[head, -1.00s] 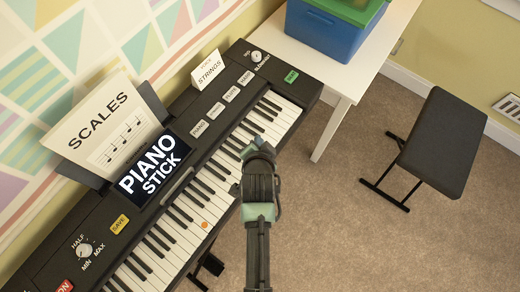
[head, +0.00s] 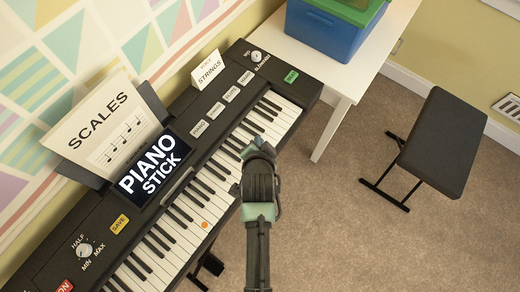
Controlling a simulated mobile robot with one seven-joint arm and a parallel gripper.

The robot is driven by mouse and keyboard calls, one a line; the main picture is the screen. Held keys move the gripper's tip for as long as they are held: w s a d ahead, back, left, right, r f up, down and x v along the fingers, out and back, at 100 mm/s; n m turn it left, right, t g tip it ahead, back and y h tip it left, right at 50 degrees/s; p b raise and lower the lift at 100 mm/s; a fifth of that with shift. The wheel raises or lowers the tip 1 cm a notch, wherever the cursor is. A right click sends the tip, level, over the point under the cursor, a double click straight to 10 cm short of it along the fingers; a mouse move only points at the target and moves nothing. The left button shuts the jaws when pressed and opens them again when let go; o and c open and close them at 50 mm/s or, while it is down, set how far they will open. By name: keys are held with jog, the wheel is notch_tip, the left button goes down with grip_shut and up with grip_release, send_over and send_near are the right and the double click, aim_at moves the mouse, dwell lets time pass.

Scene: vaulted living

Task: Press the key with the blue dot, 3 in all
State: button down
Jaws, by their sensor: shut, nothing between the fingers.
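The black piano keyboard (head: 160,238) runs diagonally from the lower left to the upper middle, with its white and black keys facing my side. My gripper (head: 248,151) is shut and empty over the front part of the keys, right of the middle. I cannot tell whether its tip touches a key. No blue dot shows; my gripper and arm cover some of the keys there. An orange dot (head: 205,224) is on a white key left of and below my gripper.
A PIANO STICK screen (head: 153,170), a SCALES sheet (head: 103,125) and a STRINGS card (head: 208,70) stand at the keyboard's back. A white table (head: 345,75) with a blue box (head: 325,35) is at upper right. A black bench (head: 437,140) stands on open carpet.

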dwell(0.8)
notch_tip(320, 180, up, 4)
jog(key=p, duration=0.4)
jog(key=shift+f, duration=0.1)
jog(key=shift+f, duration=0.1)
notch_tip(320, 180, down, 7)
jog(key=b, duration=0.7)
jog(key=shift+f+b, duration=0.45)
jog(key=shift+f, duration=0.35)
dwell(1.1)
jog(key=shift+f, duration=0.4)
